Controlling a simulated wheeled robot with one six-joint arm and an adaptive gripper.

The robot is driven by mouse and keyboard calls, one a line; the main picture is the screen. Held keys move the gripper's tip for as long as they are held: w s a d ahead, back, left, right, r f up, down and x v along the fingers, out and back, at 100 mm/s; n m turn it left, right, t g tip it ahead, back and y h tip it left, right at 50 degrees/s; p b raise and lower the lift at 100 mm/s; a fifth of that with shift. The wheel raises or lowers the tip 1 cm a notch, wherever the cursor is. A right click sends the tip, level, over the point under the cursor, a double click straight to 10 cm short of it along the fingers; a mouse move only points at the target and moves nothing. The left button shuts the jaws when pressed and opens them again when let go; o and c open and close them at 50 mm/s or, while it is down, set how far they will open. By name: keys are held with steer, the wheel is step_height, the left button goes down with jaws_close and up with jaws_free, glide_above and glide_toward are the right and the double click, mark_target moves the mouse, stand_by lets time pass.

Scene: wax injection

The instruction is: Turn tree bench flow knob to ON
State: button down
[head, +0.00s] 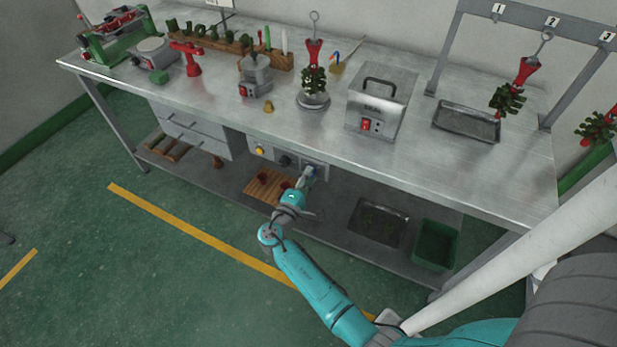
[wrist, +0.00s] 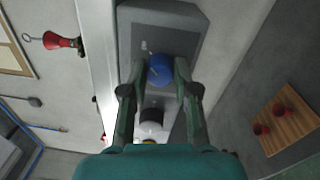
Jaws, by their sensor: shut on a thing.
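A control panel (head: 262,147) sits under the bench's front edge. In the wrist view, a round blue knob (wrist: 160,68) on its grey plate (wrist: 187,45) lies between my fingertips. My gripper (wrist: 160,80) is shut on the blue knob, one finger on each side. In the head view, my gripper (head: 309,173) reaches the right end of the panel and hides the knob. Small pale marks show beside and on the knob, but I cannot read them or its setting. A black knob (head: 285,160) and a yellow button (head: 260,150) are further left on the panel.
The steel bench top (head: 215,105) overhangs the panel. On the lower shelf are a wooden board (head: 258,186) with red cups, a dark tray (head: 378,222) and a green bin (head: 436,243). The green floor left of my arm is clear.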

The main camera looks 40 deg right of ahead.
steer(key=c, duration=0.9)
jaws_free()
steer(key=shift+o, duration=0.2)
steer(key=v, duration=1.2)
steer(key=shift+f, duration=0.1)
